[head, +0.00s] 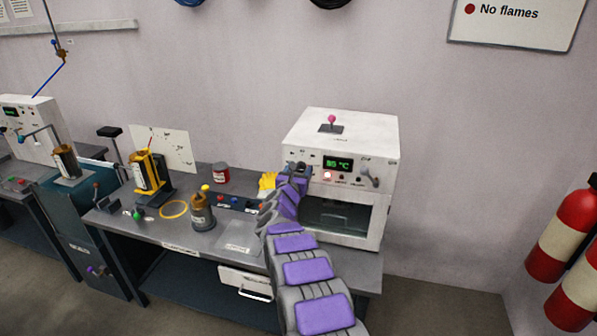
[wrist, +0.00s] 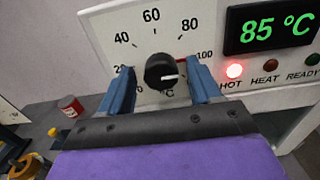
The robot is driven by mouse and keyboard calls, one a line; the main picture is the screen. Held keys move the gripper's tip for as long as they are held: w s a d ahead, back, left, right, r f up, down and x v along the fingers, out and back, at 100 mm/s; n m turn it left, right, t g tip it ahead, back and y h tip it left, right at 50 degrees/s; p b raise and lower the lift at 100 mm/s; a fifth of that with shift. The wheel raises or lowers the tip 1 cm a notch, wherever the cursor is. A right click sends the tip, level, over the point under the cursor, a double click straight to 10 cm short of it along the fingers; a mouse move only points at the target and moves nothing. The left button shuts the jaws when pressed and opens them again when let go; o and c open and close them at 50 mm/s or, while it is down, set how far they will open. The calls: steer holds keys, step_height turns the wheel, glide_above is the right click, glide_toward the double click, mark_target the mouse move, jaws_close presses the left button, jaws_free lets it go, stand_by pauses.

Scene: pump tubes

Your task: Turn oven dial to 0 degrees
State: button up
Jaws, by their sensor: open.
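The white oven (head: 345,150) stands on the bench at the right in the head view. Its display (wrist: 268,28) reads 85 °C in green. The black oven dial (wrist: 160,71) is in the middle of the wrist view, its white pointer directed right, near the 100 end of the scale. My gripper (wrist: 158,78) is open, with one blue finger on each side of the dial. I cannot tell whether either finger touches it. In the head view my gripper (head: 297,168) is at the oven's front left and hides the dial.
A red light (wrist: 234,71) glows above HOT. A pink-knobbed lever (head: 332,120) is on the oven top. Fire extinguishers (head: 565,235) are at the far right.

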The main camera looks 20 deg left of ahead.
steer(key=shift+c, duration=0.4)
steer(key=c, duration=1)
steer(key=shift+o, duration=0.2)
steer(key=shift+n, duration=0.3)
